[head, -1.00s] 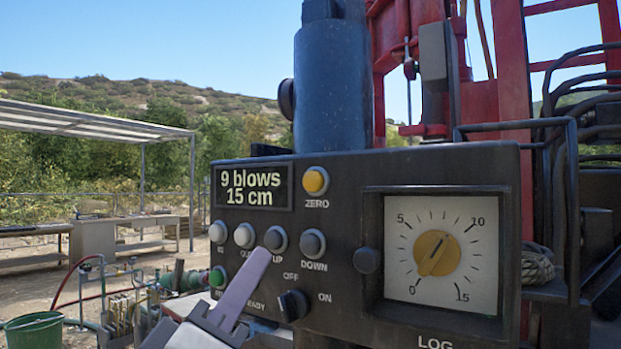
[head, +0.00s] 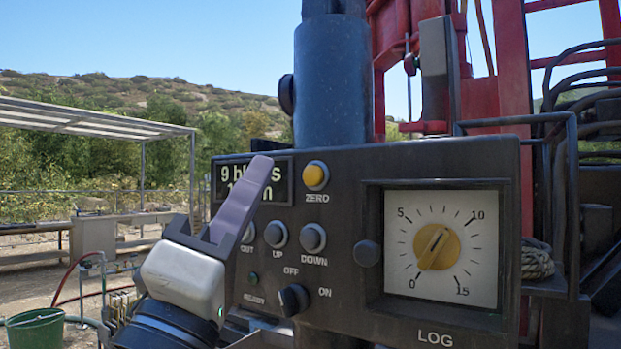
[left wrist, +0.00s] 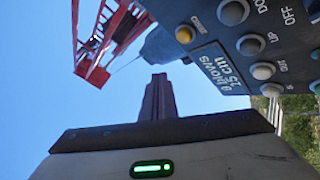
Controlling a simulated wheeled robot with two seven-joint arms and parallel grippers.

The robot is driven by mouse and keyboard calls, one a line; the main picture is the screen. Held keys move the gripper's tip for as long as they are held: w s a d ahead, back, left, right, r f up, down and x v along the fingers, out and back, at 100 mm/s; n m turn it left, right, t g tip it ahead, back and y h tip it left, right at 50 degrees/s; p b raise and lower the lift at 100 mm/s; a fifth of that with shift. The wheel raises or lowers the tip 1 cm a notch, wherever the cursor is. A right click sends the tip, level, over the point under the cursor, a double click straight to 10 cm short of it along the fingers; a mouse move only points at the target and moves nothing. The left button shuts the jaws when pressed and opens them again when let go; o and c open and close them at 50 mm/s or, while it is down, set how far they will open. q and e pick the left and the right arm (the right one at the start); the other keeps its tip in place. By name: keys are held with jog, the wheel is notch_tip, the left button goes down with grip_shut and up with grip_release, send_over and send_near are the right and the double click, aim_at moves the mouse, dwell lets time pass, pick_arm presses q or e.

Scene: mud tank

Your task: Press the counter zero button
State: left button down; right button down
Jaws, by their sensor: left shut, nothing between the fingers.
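The yellow ZERO button (head: 315,176) is on the black control panel (head: 335,225), right of the counter display (head: 226,182). My right gripper is out of view.
Grey UP (head: 279,234) and DOWN (head: 313,238) buttons sit below ZERO, with a black ON/OFF knob (head: 293,300) under them. A dial with a yellow knob (head: 438,246) is at the right. A blue cylinder (head: 333,85) stands behind the panel.

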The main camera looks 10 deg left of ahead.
pick_arm(q)
jog(key=shift+w+d+b, duration=0.15)
jog(key=shift+w+d, duration=0.25)
jog(key=shift+w, duration=0.65)
jog(key=shift+w+d+b, duration=0.2)
jog(key=shift+w+d, duration=0.15)
jog(key=shift+w, duration=0.65)
jog(key=shift+w+d+b, duration=0.15)
jog(key=shift+w+d, duration=0.25)
jog(key=shift+w, duration=0.65)
jog(key=shift+w+d, duration=0.15)
jog(key=shift+w, duration=0.2)
jog(key=shift+w+d, duration=0.15)
jog(key=shift+w, duration=0.4)
jog(key=shift+s, duration=0.15)
dwell(0.5)
jog(key=shift+s+a, duration=0.3)
jog(key=shift+s, duration=0.45)
jog(key=shift+s+a+p, duration=0.15)
jog(key=shift+s+a, duration=0.15)
jog(key=shift+s, duration=0.5)
jog(key=shift+s+a+p, duration=0.15)
jog(key=shift+s+a, duration=0.1)
jog(key=shift+s, duration=0.5)
jog(key=shift+s+a+p, duration=0.15)
jog(key=shift+s+a, duration=0.15)
jog(key=shift+s, duration=0.5)
